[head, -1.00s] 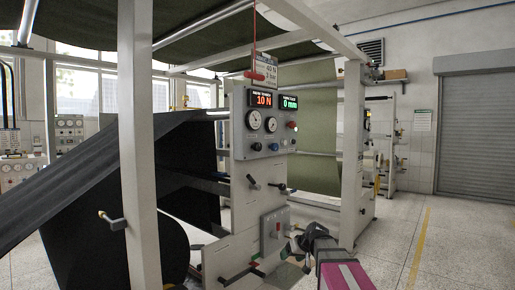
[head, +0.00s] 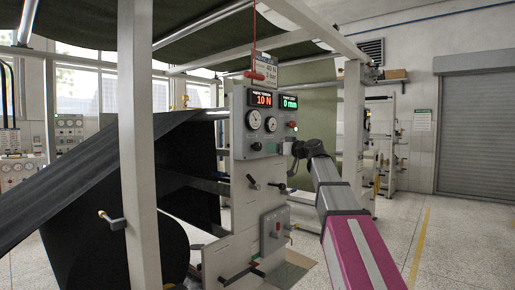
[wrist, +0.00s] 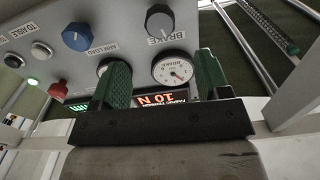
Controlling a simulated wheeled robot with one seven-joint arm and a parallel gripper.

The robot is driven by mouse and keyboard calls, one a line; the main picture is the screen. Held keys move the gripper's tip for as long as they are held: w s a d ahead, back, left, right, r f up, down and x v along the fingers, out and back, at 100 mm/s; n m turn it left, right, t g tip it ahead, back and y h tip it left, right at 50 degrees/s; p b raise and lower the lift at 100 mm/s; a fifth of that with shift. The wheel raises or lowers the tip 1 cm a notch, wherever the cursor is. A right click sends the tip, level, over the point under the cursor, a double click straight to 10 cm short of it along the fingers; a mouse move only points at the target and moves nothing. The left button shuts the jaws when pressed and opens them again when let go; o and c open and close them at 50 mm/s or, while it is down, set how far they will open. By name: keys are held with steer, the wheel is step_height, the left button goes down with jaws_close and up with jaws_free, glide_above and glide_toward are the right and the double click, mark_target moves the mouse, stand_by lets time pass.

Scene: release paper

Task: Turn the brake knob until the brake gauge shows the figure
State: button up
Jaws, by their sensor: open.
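The dark brake knob (wrist: 160,21) with a pale pointer line sits beyond my fingertips in the wrist view. The round white brake gauge (wrist: 172,70) shows between my fingers; its figure is too small to read. In the head view the gauge (head: 253,119) is the left dial, with the brake knob (head: 257,146) below it. My gripper (wrist: 162,60) is open and empty, its green fingers apart from the knob. In the head view my gripper (head: 297,149) is at the panel's right edge. A hanging card (head: 287,72) seems to read "40 N"; its lower line is unclear.
A red display (head: 262,99) reads 10 N, beside a green one (head: 289,102) reading 0 mm. A blue knob (wrist: 76,37) marked arm load and a red button (wrist: 58,91) share the panel. Levers (head: 252,182) stick out below. Open floor lies to the right.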

mark_target(260, 146)
steer(key=x, duration=1)
steer(key=shift+w+a, duration=0.3)
steer(key=shift+c, duration=0.4)
steer(key=c, duration=0.9)
